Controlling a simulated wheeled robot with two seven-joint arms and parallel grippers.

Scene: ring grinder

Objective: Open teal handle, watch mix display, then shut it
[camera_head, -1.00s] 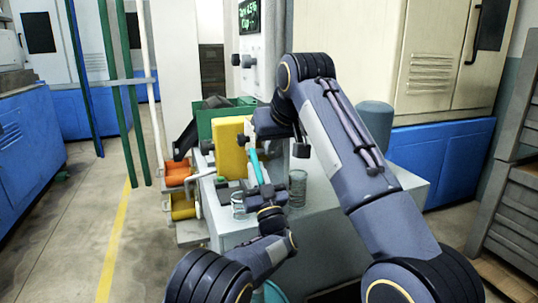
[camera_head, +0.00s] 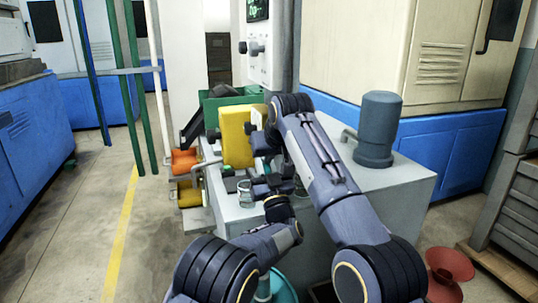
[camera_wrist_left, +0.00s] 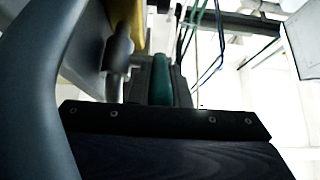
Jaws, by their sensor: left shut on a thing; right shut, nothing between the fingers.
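The teal handle (camera_wrist_left: 162,80) shows in the left wrist view as a dark teal upright piece just beyond my gripper's dark plate. In the head view it is hidden behind my grippers and arms. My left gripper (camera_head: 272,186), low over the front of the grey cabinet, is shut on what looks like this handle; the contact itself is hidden. My right gripper (camera_head: 264,142) is shut and empty, just above and behind the left one, beside the yellow block. The mix display (camera_head: 257,9) is a dark panel with green characters, cut by the top edge and unreadable.
A glass beaker (camera_head: 244,192) stands left of my left gripper on the grey cabinet (camera_head: 400,192). A yellow block (camera_head: 236,137) and a green bin (camera_head: 212,101) are behind. A blue-grey cylinder (camera_head: 377,130) stands right. Floor at left is clear.

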